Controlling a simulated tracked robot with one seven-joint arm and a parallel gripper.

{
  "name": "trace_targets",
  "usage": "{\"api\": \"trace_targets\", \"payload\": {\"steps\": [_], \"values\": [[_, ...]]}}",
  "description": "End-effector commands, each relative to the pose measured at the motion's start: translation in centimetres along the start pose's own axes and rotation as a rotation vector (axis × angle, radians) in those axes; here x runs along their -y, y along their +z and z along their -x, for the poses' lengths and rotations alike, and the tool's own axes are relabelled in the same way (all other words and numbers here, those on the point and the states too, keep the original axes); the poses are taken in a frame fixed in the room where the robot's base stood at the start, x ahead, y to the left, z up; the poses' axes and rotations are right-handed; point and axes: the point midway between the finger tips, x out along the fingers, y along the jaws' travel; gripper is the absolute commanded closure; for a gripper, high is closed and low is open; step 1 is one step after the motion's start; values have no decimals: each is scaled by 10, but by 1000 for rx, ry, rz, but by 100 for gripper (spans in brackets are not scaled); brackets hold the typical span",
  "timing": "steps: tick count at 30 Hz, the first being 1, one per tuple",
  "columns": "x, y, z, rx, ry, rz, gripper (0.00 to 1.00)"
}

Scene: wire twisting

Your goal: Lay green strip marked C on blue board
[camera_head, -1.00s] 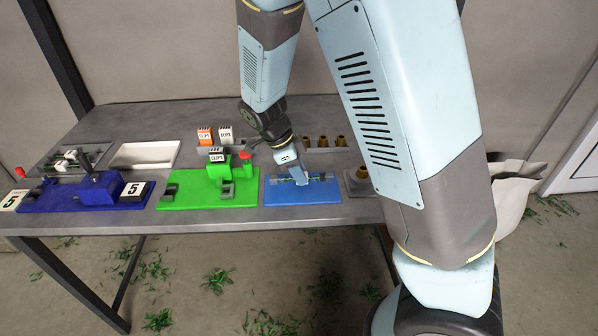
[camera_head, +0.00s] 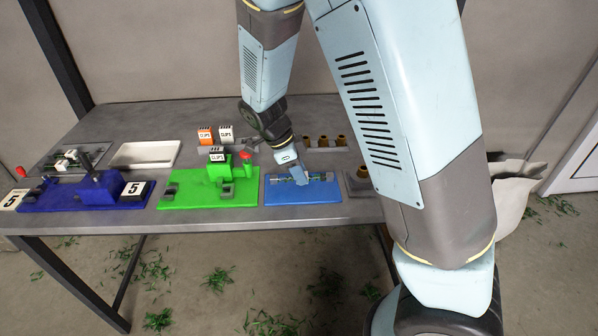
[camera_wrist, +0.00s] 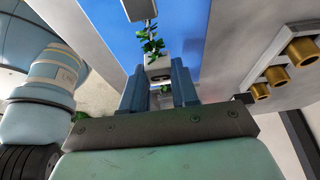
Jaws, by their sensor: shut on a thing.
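The blue board (camera_head: 303,218) lies flat at the table's front edge, right of the green board. My gripper (camera_head: 298,173) is over the board's back part. In the wrist view my gripper (camera_wrist: 160,88) is shut on a small light block, with green leafy bits (camera_wrist: 153,45) beyond it against the blue board (camera_wrist: 190,22). The green strip (camera_head: 318,178) shows as a thin green line at the board, partly hidden by my gripper. I cannot read a C mark on it. I cannot tell whether it touches the board.
A green board (camera_head: 205,201) with a press lies to the left, and a dark blue board (camera_head: 60,203) farther left. Brass cylinders (camera_wrist: 303,50) stand at the right. Orange and white clip boxes (camera_head: 205,136) stand behind. A white tray (camera_head: 145,154) is at the back left.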

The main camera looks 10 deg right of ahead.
Motion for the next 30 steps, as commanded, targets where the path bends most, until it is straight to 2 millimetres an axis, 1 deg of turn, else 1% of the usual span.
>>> {"api": "trace_targets", "payload": {"steps": [30], "values": [[0, 7, -17, 0, 1, 0, 100]]}}
